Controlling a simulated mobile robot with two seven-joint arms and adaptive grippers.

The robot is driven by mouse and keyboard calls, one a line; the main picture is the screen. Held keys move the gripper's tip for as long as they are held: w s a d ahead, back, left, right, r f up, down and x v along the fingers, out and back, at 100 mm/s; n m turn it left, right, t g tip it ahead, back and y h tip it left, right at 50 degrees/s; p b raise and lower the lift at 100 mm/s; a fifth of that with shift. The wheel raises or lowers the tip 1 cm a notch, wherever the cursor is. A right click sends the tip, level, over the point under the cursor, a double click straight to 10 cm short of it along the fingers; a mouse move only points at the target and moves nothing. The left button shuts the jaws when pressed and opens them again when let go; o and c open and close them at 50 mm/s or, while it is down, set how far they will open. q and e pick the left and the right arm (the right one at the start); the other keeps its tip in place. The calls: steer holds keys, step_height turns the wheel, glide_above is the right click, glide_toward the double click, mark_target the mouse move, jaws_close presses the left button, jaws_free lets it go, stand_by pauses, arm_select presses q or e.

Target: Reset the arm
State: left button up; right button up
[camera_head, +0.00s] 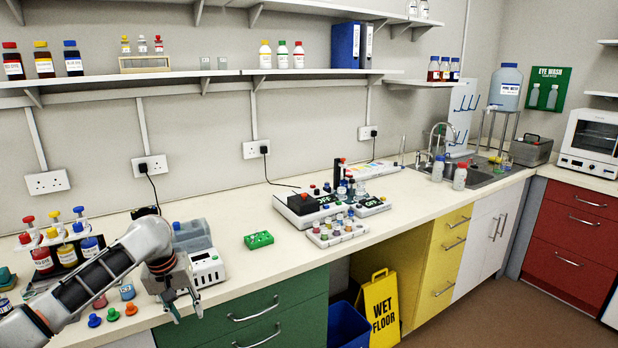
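My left arm (95,278) comes in from the lower left over the bench's left end. My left gripper (187,308) points down at the front edge of the bench. Its two fingers are apart with nothing seen between them. A white benchtop device (207,268) stands just right of the gripper. My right gripper is out of view.
Blue, green and orange knobs (113,315) lie left of the gripper. Pipette bottles (67,254) stand behind the arm. A green rack (259,240), a vial tray (337,233) and black-topped devices (310,205) stand further right. Bare benchtop (245,270) lies between.

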arm_select(q)
steer(key=s+d+f+m+t+h, duration=0.2)
steer(key=s+d+f, duration=0.55)
steer(key=f, duration=0.35)
steer(key=s+d+f+m+t+h, duration=0.2)
steer(key=s+d+f, duration=0.5)
steer(key=f, duration=0.4)
steer(key=s+a+f+m+t+y, duration=0.1)
steer(key=s+a+t, duration=0.1)
steer(key=s, duration=0.7)
steer(key=s+a+f+m+t+y, duration=0.1)
steer(key=s+a, duration=0.3)
steer(key=s, duration=0.5)
steer(key=shift+s+f+m+t+y, duration=0.2)
steer(key=shift+m+t+y, duration=0.2)
steer(key=shift+m+t, duration=0.25)
